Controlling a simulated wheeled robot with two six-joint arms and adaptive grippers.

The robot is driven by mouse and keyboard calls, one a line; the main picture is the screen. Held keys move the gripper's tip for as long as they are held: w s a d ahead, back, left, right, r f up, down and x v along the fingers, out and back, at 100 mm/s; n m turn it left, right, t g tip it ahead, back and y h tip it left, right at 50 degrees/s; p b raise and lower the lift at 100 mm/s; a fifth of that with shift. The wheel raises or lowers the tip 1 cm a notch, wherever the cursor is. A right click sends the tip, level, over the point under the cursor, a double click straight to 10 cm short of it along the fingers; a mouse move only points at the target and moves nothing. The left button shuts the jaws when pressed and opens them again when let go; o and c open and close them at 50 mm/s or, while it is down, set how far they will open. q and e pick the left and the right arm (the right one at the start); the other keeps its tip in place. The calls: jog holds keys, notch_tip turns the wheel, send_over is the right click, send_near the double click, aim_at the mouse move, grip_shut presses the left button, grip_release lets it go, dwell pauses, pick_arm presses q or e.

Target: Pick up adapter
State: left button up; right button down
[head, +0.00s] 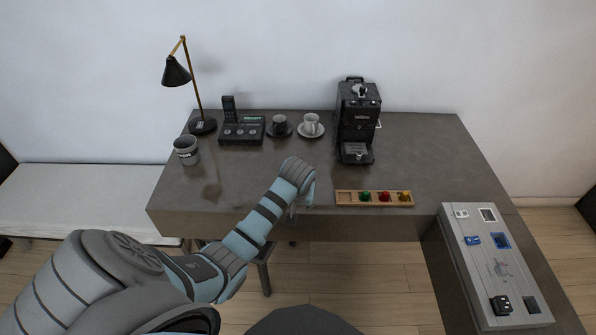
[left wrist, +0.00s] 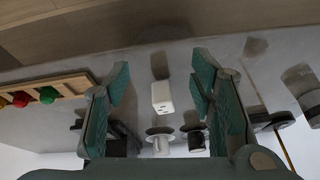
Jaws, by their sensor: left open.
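The adapter, a small white block with dark socket marks (left wrist: 162,97), shows in the left wrist view on the grey desk, between the two spread fingers of my left gripper (left wrist: 160,72). There is clear space on both sides of it, and neither finger appears to touch it. In the head view my left gripper (head: 307,192) points down over the front middle of the desk. My own arm hides the adapter there. My right gripper is in neither view.
A wooden tray (head: 349,198) with coloured capsules lies just right of my gripper. The coffee machine (head: 358,120), white cup (head: 311,124), dark cup (head: 280,126), phone (head: 241,131), lamp (head: 177,70) and mug (head: 186,151) stand further back. The desk's left front is clear.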

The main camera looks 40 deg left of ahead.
pick_arm(q)
jog(key=w+a+r+n, duration=0.3)
jog(key=w+r, duration=0.2)
jog(key=r, duration=0.4)
jog(key=b+x, duration=0.2)
jog(key=x, duration=0.3)
jog(key=b+x, duration=0.2)
jog(key=x, duration=0.3)
jog(key=b+x, duration=0.3)
jog(key=x, duration=0.2)
jog(key=shift+w+r, duration=0.15)
jog(key=shift+w, duration=0.15)
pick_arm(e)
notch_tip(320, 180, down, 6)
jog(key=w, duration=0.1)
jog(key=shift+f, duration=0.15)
pick_arm(q)
jog(key=shift+r, duration=0.15)
grip_shut()
